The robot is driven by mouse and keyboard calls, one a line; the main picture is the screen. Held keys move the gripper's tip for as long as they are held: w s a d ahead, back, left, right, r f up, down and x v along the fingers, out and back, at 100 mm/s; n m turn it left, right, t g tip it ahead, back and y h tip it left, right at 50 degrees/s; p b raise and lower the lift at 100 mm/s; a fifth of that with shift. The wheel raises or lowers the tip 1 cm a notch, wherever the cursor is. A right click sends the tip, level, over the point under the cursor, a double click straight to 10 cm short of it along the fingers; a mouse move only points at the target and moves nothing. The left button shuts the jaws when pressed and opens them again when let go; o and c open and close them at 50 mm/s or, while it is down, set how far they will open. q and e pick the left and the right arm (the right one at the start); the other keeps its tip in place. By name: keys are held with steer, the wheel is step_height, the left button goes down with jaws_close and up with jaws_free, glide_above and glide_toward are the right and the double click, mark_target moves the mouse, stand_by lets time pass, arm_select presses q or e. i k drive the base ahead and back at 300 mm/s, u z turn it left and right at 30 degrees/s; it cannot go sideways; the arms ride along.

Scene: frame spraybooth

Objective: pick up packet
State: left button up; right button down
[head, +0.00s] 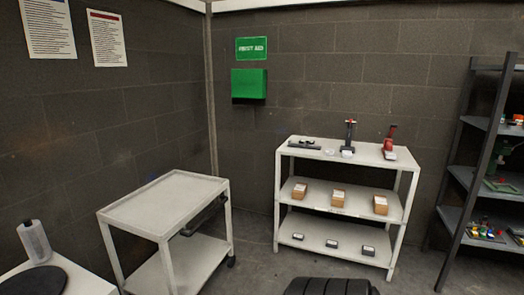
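No item is clearly recognisable as the packet from here. Candidates are on the white three-tier shelf unit (284,177) by the back wall. Small brown boxes with white tops stand on its middle tier: a left box (299,191), a middle box (338,198) and a right box (380,205). Small dark items with pale labels lie on the bottom tier, such as the right one (368,251). A small white item (347,154) lies on the top tier by a black upright tool (350,133). Neither of my grippers is in view.
A white cart (165,203) with an empty top stands left of the shelf unit. A pale table (88,283) with a bottle (34,241) and black disc (35,282) is at lower left. A dark rack (466,180) stands right. Floor shows between cart and shelf unit.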

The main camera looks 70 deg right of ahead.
mark_target(391, 155)
steer(key=z, duration=3.05)
steer(key=i, duration=0.45)
steer(key=u, duration=0.85)
steer(key=i, duration=1.85)
steer(key=u, duration=0.1)
